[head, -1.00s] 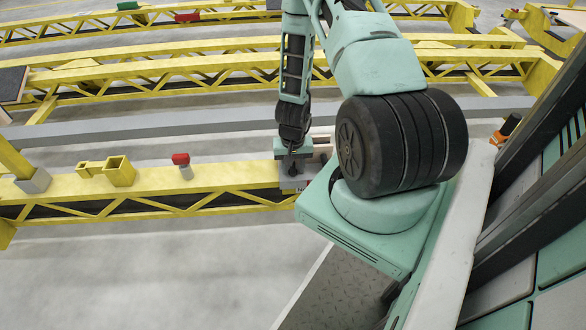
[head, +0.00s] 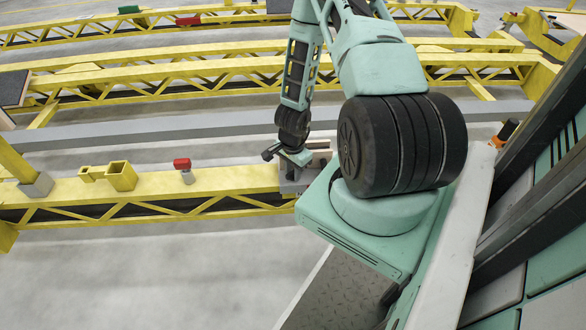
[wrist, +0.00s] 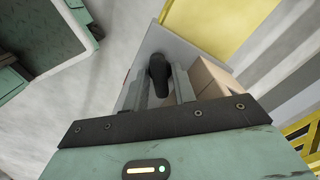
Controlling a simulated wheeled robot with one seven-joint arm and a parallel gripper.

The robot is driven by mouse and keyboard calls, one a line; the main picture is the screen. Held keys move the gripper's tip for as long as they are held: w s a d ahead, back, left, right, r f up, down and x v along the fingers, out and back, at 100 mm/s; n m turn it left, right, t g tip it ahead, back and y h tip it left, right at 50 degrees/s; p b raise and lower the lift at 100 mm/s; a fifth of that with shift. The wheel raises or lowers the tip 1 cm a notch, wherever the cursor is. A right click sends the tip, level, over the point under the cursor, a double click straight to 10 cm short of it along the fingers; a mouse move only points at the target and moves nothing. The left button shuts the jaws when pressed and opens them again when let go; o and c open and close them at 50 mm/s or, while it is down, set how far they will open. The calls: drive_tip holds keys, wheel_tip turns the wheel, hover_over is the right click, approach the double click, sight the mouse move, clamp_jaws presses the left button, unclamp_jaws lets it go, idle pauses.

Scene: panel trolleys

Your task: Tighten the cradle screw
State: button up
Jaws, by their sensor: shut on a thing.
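My gripper (wrist: 160,74) is shut on a black screw handle (wrist: 157,66), which stands between its two grey fingers in the wrist view. The handle's rounded end shows beyond the fingers; its lower part and the screw thread are hidden. Below it is the grey cradle (wrist: 186,48), with a tan block (wrist: 210,78) to the right of the fingers. In the head view my gripper (head: 296,158) is at the right end of the near yellow beam, over the grey cradle (head: 291,187). The handle cannot be made out clearly there.
The near yellow truss beam (head: 150,187) carries a yellow square socket (head: 121,176) and a red-topped peg (head: 183,170), left of my gripper. A grey rail (head: 150,135) and more yellow trusses lie behind. Open floor (head: 150,270) is in front.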

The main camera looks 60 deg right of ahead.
sight(293, 170)
drive_tip(key=o, duration=0.9)
drive_tip(key=shift+c, duration=0.2)
wheel_tip(293, 170, up, 3)
drive_tip(key=p, duration=0.2)
drive_tip(key=shift+w+d+p, duration=0.1)
drive_tip(key=shift+p, duration=0.25)
wheel_tip(293, 170, up, 7)
drive_tip(key=p, duration=0.6)
